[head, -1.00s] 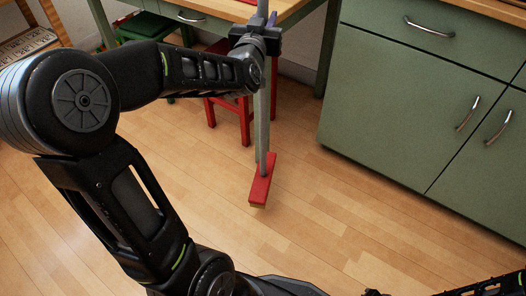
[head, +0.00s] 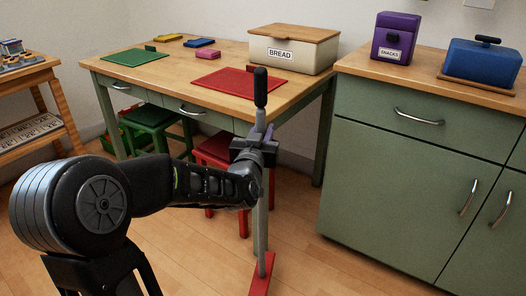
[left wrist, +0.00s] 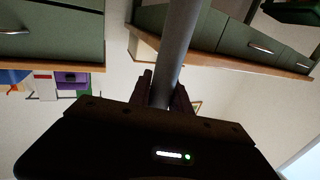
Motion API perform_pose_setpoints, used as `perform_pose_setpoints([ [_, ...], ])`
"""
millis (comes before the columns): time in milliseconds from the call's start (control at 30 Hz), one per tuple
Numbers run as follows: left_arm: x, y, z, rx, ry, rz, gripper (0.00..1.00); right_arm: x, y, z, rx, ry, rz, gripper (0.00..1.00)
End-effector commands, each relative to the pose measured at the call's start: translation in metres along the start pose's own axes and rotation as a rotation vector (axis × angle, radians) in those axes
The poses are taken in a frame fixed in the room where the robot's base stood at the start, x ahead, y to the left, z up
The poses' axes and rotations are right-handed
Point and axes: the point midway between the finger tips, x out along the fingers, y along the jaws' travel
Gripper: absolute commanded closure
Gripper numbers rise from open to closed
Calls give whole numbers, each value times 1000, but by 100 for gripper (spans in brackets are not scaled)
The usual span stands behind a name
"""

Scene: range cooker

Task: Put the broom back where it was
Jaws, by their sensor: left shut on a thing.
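The broom (head: 262,275) stands nearly upright in front of the table. It has a grey pole, a black grip at the top and a red head low near the floor. My left gripper (head: 262,146) is shut around the upper pole, below the black grip. In the left wrist view the grey pole (left wrist: 178,50) runs between the fingers of my left gripper (left wrist: 162,92). The lower edge of the picture cuts close under the broom head, so I cannot tell whether it touches the floor. My right gripper is not in view.
A wooden-topped table (head: 225,62) with a bread box (head: 292,50) stands behind the broom. A red stool (head: 213,150) and a green stool (head: 150,116) are under it. A green cabinet (head: 400,165) is at the right. A wooden shelf cart (head: 68,115) is at the left. Floor between is clear.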

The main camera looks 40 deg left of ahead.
Motion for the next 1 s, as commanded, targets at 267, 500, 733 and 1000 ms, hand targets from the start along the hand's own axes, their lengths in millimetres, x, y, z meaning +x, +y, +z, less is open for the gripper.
perform_pose_setpoints([
  [267, 0, 0, 8, 1, 3, -1, 100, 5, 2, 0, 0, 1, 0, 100],
  [500, 0, 0, 45, 1, 2, -1, 100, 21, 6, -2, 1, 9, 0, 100],
  [733, 0, 0, 47, 0, 5, 0, 100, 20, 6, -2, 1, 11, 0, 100],
  [1000, -1, 0, 53, 0, 0, 0, 76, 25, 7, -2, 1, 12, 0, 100],
])
